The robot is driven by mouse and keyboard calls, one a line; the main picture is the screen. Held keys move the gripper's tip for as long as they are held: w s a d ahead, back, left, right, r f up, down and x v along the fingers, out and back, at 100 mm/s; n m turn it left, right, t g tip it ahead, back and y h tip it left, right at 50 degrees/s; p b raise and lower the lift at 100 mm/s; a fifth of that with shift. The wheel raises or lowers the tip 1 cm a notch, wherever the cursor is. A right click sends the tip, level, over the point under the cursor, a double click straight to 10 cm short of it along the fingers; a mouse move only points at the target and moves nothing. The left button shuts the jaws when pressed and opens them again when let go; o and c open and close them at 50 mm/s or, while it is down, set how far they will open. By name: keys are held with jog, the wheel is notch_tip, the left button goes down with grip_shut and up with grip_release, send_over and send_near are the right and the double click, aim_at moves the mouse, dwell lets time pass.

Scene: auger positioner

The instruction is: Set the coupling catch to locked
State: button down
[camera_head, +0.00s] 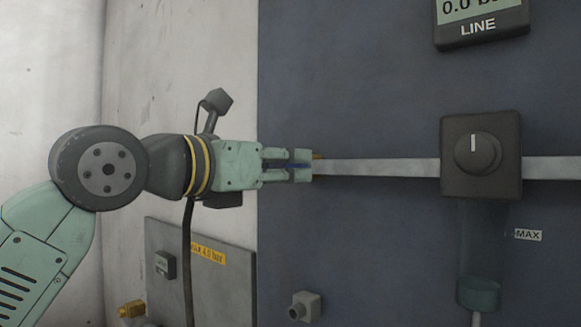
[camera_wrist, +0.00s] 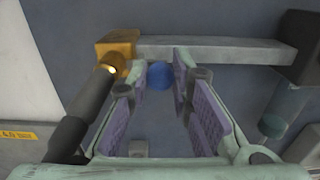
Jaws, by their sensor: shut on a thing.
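My gripper (camera_head: 300,165) is at the left end of a grey horizontal bar in the head view. In the wrist view, its two purple-padded fingers (camera_wrist: 175,90) stand apart with a small round blue piece (camera_wrist: 160,75) between their tips. A sliver of blue also shows between the fingers in the head view. Just left of it, in the wrist view, a brass block (camera_wrist: 117,46) sits at the bar's end, with a dark cylindrical coupling (camera_wrist: 88,105) reaching from it toward the camera. The fingers hide most of this in the head view. I cannot make out the catch's lock position.
The grey bar (camera_head: 375,168) runs right to a black box with a round knob (camera_head: 478,152). A LINE display (camera_head: 480,20) is above. A lower panel (camera_head: 210,275) with a yellow label, a brass fitting (camera_head: 131,309) and a grey fitting (camera_head: 305,306) are below.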

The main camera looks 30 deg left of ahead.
jog(key=shift+a, duration=0.2)
jog(key=c, duration=1.4)
grip_release()
jog(key=shift+a, duration=0.1)
jog(key=shift+c, duration=0.2)
jog(key=s+a, duration=0.1)
jog(key=s, duration=1.1)
jog(key=shift+a, duration=0.25)
jog(key=shift+w, duration=0.1)
